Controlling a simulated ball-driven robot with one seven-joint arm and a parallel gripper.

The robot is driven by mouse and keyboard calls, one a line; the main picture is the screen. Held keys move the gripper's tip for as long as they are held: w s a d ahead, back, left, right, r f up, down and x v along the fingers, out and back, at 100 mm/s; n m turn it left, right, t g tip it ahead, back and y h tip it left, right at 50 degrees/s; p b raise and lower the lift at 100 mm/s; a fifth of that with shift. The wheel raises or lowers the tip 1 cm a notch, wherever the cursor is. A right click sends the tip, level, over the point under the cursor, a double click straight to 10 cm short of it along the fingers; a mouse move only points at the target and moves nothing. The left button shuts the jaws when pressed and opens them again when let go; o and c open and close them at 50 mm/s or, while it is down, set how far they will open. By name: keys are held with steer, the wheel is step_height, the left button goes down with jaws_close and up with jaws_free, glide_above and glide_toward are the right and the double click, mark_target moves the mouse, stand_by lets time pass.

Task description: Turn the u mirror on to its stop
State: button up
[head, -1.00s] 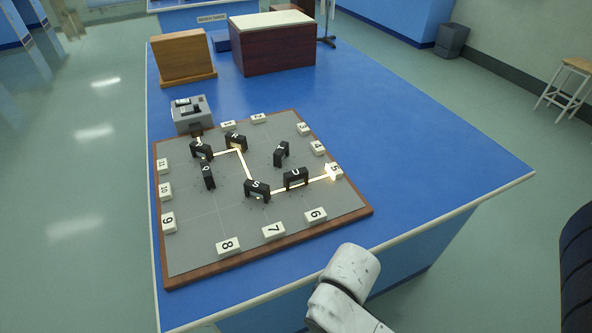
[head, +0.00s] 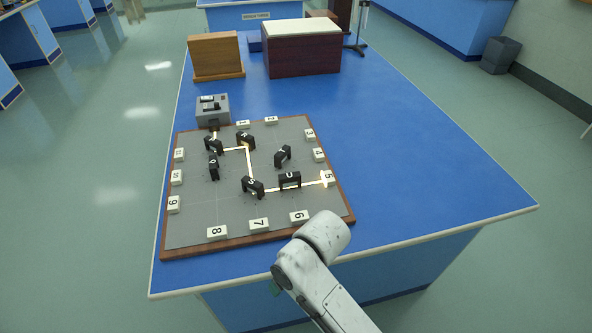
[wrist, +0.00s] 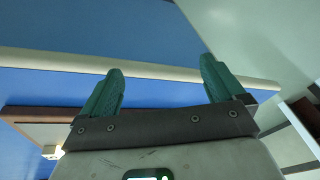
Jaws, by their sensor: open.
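The u mirror (head: 290,180) is a black upright block with a letter on top, on the grey board (head: 205,229) at its right-hand part, between the s mirror (head: 253,187) and the number 5 block (head: 327,179). A bright beam runs from the s mirror past the u mirror to the 5 block. In the wrist view my gripper (wrist: 161,72) is open and empty, its two green fingers spread wide near the bench edge. In the head view my arm is in front of the board, and the fingers are mostly hidden, apart from the mirror.
Several other black mirrors, such as one near the middle (head: 283,156), stand on the board. Numbered white blocks line its rim. A grey lamp box (head: 212,109) stands behind. The blue bench (head: 420,190) is clear to the right; wooden boxes (head: 303,52) stand at the back.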

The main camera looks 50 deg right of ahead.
steer(key=shift+m, duration=0.5)
steer(key=w, duration=0.3)
steer(key=w+r, duration=0.1)
steer(key=w, duration=0.1)
steer(key=w+d+r+p, duration=0.1)
steer(key=w, duration=0.2)
steer(key=shift+w+r, duration=0.1)
steer(key=shift+w, duration=0.25)
steer(key=shift+m+g, duration=0.6)
steer(key=shift+m, duration=0.1)
steer(key=w+d+r, duration=0.1)
steer(key=w, duration=0.1)
steer(key=w+d+r, duration=0.1)
steer(key=w+d, duration=0.1)
steer(key=w, duration=0.1)
steer(key=w+d+r+p, duration=0.1)
steer(key=w+d+r, duration=0.1)
steer(key=shift+w+d+r, duration=0.1)
steer(key=shift+w+d, duration=0.05)
steer(key=w+d+r+m, duration=0.1)
steer(key=w+d+r, duration=0.25)
steer(key=d, duration=0.25)
step_height(320, 180, up, 5)
steer(key=m+g+h+p, duration=0.1)
steer(key=m+g, duration=0.1)
glide_above(289, 175)
step_height(289, 175, down, 11)
steer(key=shift+s+r+p, duration=0.1)
steer(key=shift+r+p, duration=0.1)
steer(key=shift+p, duration=0.3)
